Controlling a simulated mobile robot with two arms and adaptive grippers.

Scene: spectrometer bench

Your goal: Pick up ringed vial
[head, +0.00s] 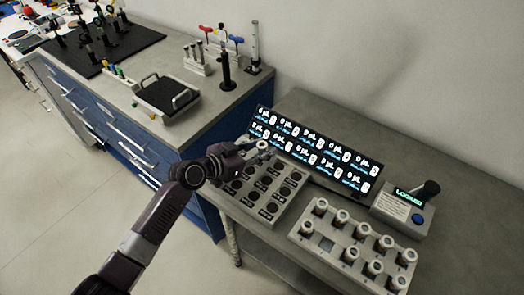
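My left gripper (264,153) is above the grey block with black round wells (266,185), in front of the lit display. A small vial with a pale round top (262,145) shows between its fingertips, which look closed around it. The vial's lower part is hidden, and I cannot make out a ring on it. Several similar pale-topped vials stand upright in the grey rack (326,243) at the lower right, with a gap at its left side. At this size I cannot tell which of them is ringed. My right gripper is not in view.
A lit display panel (318,152) stands behind the block. A box reading LOCKED (404,208), with a blue button and dark knob, stands at the right. A black tray (168,95) and upright posts stand on the blue-fronted bench. The grey table's back right is clear.

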